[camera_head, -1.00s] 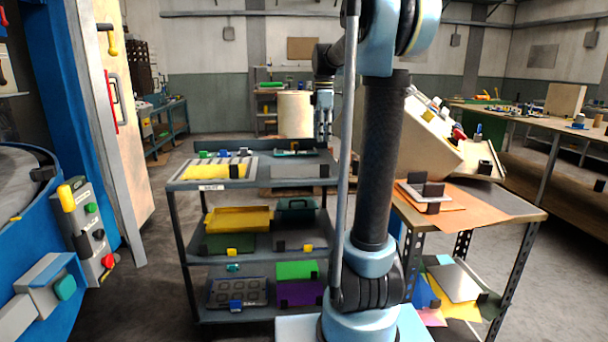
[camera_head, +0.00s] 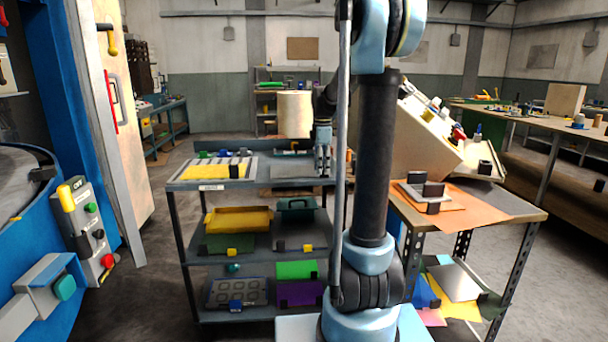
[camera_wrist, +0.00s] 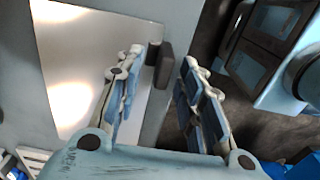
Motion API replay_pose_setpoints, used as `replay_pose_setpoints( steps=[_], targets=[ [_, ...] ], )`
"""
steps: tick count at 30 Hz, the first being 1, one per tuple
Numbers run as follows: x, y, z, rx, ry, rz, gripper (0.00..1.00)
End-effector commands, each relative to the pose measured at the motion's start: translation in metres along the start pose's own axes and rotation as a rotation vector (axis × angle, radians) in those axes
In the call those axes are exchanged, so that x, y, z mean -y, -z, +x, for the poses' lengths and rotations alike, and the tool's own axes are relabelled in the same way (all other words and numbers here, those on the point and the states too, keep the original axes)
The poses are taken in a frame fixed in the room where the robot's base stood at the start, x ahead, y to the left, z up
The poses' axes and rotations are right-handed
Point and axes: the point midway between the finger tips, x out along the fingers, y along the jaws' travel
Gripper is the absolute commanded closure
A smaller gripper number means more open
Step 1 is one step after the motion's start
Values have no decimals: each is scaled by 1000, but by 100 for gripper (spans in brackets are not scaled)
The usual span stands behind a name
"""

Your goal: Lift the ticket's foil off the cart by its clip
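A cart (camera_head: 186,186) stands at centre, with foils on its shelves. On its top shelf, right side, a plain silver-grey foil (camera_head: 285,171) lies near my gripper (camera_head: 323,168). In the wrist view the same shiny foil (camera_wrist: 85,85) lies flat, with a dark block-like clip (camera_wrist: 165,62) on its edge. My gripper (camera_wrist: 158,78) is open there, one finger over the foil and the other past its edge. The clip lies between and just beyond the fingertips; contact cannot be told. I cannot tell which foil the ticket names.
Lower shelves hold yellow, green and purple sheets. A wooden-topped table (camera_head: 520,214) with an orange sheet stands at right. A blue machine (camera_head: 40,230) stands at left.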

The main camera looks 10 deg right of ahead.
Motion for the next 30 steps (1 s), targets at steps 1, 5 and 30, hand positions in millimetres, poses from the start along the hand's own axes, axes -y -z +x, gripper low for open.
replay_pose_setpoints(
  steps=[1,5,30],
  targets=[
    [0,0,6,0,0,0,65],
    [0,0,14,0,0,0,65],
    [0,0,12,0,0,0,100]
  ],
)
